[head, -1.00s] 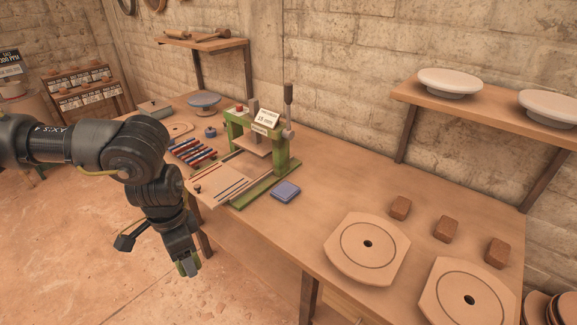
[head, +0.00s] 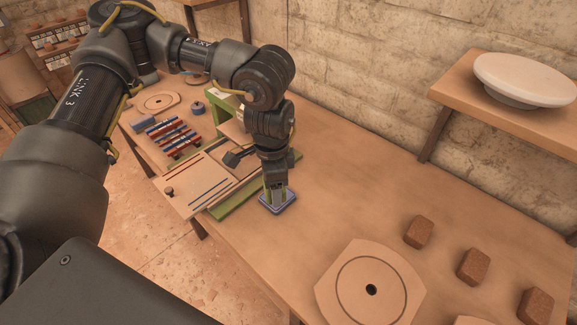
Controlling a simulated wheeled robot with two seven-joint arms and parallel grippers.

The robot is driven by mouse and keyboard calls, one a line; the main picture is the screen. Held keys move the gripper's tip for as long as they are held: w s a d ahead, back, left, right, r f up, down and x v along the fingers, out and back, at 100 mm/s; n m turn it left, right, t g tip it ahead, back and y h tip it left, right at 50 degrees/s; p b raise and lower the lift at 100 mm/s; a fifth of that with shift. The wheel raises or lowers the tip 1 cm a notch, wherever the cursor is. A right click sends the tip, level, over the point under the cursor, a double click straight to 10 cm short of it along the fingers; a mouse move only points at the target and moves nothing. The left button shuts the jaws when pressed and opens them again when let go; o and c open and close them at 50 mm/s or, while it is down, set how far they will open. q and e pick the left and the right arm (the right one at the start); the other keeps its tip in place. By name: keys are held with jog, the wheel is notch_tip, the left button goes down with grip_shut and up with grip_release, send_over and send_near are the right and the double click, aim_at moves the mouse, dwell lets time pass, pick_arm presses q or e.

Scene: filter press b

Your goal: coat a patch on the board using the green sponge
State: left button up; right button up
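My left gripper (head: 277,198) points straight down at the blue square pad (head: 291,205) on the table, beside the green press. Its fingers are close together around a small greenish piece that looks like the green sponge; the fingers mostly hide it. The tip is at the pad, but I cannot tell whether it touches. My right gripper is not in view.
A round-marked tan slab (head: 350,304) and several brown blocks (head: 419,232) lie to the right. The table between pad and slab is clear.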

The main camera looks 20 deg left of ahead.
pick_arm(q)
jog(key=shift+s+d+f+p, duration=0.25)
jog(key=shift+d+f+p, duration=0.25)
jog(key=shift+p, duration=0.05)
jog(key=shift+s+d+f+p, duration=0.25)
jog(key=shift+d+f+p, duration=0.2)
jog(key=shift+p, duration=0.1)
jog(key=w+f+m+p, duration=0.3)
jog(key=w+f+p, duration=0.1)
jog(key=w+f, duration=0.35)
jog(key=w+a+f+m, duration=0.2)
jog(key=w+a+m, duration=0.3)
jog(key=a+m, duration=0.2)
jog(key=shift+a+m, duration=0.3)
jog(key=shift+m, duration=0.6)
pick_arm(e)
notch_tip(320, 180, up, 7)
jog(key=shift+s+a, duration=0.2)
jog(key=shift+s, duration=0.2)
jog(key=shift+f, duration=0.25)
pick_arm(q)
notch_tip(320, 180, down, 6)
jog(key=b, duration=0.6)
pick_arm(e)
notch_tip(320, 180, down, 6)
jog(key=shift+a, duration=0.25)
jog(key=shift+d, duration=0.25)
